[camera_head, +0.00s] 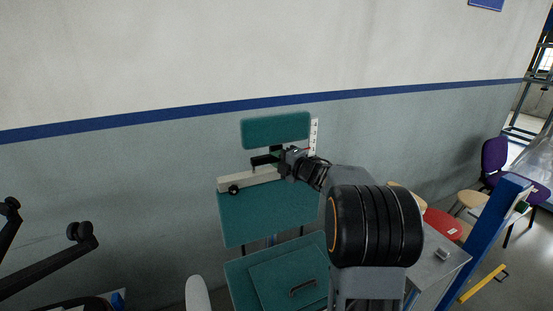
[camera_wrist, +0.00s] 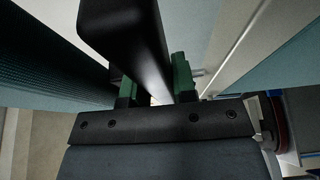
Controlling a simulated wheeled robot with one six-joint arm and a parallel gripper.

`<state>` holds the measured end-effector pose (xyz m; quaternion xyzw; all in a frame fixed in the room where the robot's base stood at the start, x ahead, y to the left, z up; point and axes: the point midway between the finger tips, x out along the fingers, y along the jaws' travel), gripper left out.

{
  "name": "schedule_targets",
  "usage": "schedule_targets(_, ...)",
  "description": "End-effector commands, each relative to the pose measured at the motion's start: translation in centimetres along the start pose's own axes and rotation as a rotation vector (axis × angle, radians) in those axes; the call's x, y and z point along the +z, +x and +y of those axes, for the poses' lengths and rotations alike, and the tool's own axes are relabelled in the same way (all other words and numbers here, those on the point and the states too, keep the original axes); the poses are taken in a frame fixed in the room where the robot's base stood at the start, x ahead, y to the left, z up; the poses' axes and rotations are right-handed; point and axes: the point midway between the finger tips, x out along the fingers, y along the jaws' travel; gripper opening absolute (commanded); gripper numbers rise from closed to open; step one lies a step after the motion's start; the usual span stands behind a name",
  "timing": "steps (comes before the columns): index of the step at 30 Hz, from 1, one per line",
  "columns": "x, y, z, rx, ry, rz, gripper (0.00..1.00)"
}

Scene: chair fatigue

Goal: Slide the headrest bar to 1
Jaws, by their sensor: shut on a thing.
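The teal headrest pad (camera_head: 275,130) stands above the teal chair back (camera_head: 265,215). A white scale (camera_head: 313,138) with small marks stands upright at the pad's right edge. The numbers are too small to read surely. My gripper (camera_head: 277,161) is just below the headrest pad. In the wrist view my gripper (camera_wrist: 156,85) has its two green fingers on either side of a black bar (camera_wrist: 125,30), shut on it. The black bar also shows in the head view (camera_head: 262,160). My gripper hides part of the post under the pad.
A beige crossbar (camera_head: 245,180) with a black knob (camera_head: 233,190) runs across the top of the chair back. The teal seat (camera_head: 275,275) is below. A grey table (camera_head: 440,256), a red stool (camera_head: 443,223) and a purple chair (camera_head: 494,155) are to the right. A wall stands behind.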

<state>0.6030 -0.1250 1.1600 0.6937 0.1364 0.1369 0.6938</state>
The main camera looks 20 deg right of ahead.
Motion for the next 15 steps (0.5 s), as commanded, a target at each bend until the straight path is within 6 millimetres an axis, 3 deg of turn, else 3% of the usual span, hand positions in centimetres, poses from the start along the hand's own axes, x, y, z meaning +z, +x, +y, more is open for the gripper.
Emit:
schedule_targets(1,-0.01,-0.01,-1.53,-0.002,0.000,0.000,0.00)
schedule_targets(12,-0.02,-0.02,-1.80,-0.009,0.003,0.000,0.00)
schedule_targets(13,-0.02,-0.03,-1.83,-0.009,0.003,0.000,0.28)
schedule_targets(15,-0.02,-0.03,-1.83,-0.009,0.004,0.000,0.35)
